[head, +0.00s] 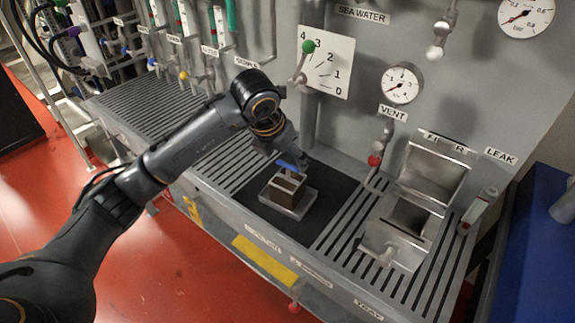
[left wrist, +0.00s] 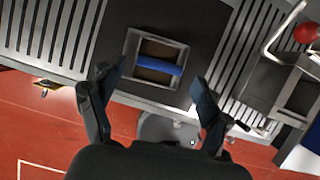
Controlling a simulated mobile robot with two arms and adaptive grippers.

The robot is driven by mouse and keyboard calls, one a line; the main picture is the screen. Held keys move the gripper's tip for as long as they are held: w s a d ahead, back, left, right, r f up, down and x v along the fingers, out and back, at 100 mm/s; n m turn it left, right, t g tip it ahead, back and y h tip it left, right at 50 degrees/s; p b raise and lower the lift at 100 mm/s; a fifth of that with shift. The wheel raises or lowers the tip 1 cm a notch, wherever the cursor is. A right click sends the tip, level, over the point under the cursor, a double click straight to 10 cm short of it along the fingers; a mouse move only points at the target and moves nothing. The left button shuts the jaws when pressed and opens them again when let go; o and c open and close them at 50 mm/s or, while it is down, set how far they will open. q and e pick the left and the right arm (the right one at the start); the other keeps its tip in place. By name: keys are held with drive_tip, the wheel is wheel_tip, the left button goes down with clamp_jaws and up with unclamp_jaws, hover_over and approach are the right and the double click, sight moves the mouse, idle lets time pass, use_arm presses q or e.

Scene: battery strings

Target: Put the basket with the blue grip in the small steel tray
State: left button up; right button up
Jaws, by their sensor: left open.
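The basket (head: 286,187) is a small brown box with a blue grip (head: 289,167) across its top. It stands upright in the small steel tray (head: 302,211), on a dark mat on the bench. In the left wrist view the basket (left wrist: 148,73) is seen from above, with the tray's rim (left wrist: 128,46) around it. My left gripper (head: 296,157) is just above the basket and partly hides the grip. Its two fingers are spread wide in the left wrist view (left wrist: 157,77), with nothing between them. The grip lies beyond the fingertips. My right gripper does not show.
Slatted grating (head: 158,108) lies left of the dark mat (head: 238,187). To its right is an open steel box (head: 396,240) with a raised lid (head: 436,172). Gauges and valves line the back panel, including a green-knobbed lever (head: 308,47) near the arm.

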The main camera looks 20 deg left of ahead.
use_arm(q)
drive_tip(key=v, duration=0.7)
drive_tip(key=shift+r+b, duration=0.3)
drive_tip(key=shift+b, duration=0.1)
drive_tip(key=shift+s, duration=0.15)
